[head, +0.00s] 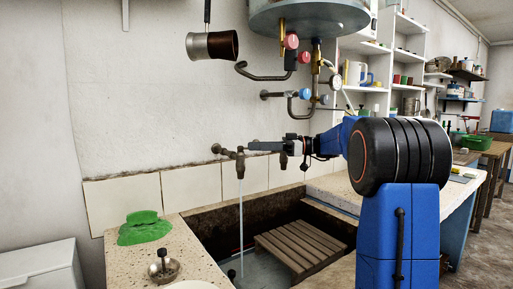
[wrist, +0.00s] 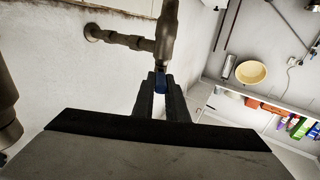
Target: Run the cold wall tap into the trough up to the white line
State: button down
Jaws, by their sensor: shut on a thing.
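A dark metal wall tap (head: 240,160) stands above the stone trough (head: 217,222). A thin stream of water (head: 241,210) runs from it straight down into the trough. Pale water (head: 265,270) shows in the bottom; I cannot make out the white line. My gripper (head: 251,146) is at the top of this tap. In the wrist view, the gripper (wrist: 161,88) is shut on a small blue tap handle (wrist: 161,77), with the tap body (wrist: 166,35) just beyond. A second tap (head: 283,160) is partly behind my gripper in the head view.
A slatted wooden board (head: 300,246) lies in the trough. A boiler (head: 310,15) with pipes and red and blue knobs hangs above my arm.

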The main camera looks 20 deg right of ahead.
jog(key=c, duration=1.8)
grip_release()
jog(key=shift+s+a, duration=0.1)
jog(key=shift+o, duration=0.2)
jog(key=v, duration=1.7)
jog(key=shift+s, duration=0.15)
